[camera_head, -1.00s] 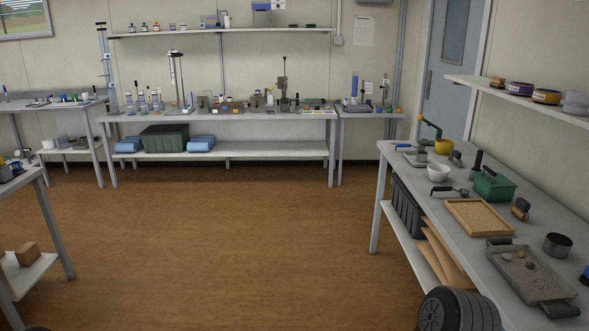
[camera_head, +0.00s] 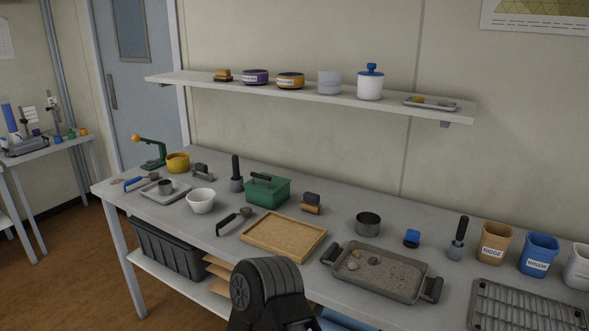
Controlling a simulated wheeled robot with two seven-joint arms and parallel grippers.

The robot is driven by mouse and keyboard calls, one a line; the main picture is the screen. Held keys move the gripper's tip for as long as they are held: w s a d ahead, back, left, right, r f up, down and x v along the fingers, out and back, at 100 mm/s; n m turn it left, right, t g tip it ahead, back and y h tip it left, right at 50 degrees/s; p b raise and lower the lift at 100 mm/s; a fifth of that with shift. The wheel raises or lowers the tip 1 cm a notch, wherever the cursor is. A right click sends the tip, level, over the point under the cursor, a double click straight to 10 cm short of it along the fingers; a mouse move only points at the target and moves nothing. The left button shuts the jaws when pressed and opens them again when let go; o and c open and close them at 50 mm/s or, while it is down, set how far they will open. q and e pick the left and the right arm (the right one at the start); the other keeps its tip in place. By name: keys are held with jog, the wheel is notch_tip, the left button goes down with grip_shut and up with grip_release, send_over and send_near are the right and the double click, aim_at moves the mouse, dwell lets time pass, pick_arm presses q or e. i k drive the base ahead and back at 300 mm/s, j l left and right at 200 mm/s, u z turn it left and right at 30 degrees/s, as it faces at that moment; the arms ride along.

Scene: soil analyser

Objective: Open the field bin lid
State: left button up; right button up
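A small green box (camera_head: 268,191) with a dark handle on its lid stands toward the back of the workbench; its lid looks shut. It is the likeliest field bin, but no label on it can be read. A large dark grey bin (camera_head: 168,250) sits on the lower shelf under the bench, partly hidden by the tabletop. Neither gripper is in view. A dark rounded part of my own body stands at the bottom centre, in front of the bench edge, with no fingers showing.
The workbench (camera_head: 345,215) holds a wooden tray (camera_head: 283,238), a white bowl (camera_head: 201,200), a trowel (camera_head: 235,221) in front of the green box, a gritty grey pan (camera_head: 385,272) and labelled cups (camera_head: 495,243). A wall shelf (camera_head: 300,88) with jars hangs above.

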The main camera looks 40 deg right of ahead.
aim_at(265, 183)
jog(key=i+j+z, duration=0.2)
jog(key=z, duration=0.25)
jog(key=i+j+z, duration=0.55)
jog(key=j+z, duration=0.2)
jog(key=z, duration=0.15)
jog(key=i+j+z, duration=0.1)
jog(key=j+z, duration=1.05)
jog(key=j, duration=0.45)
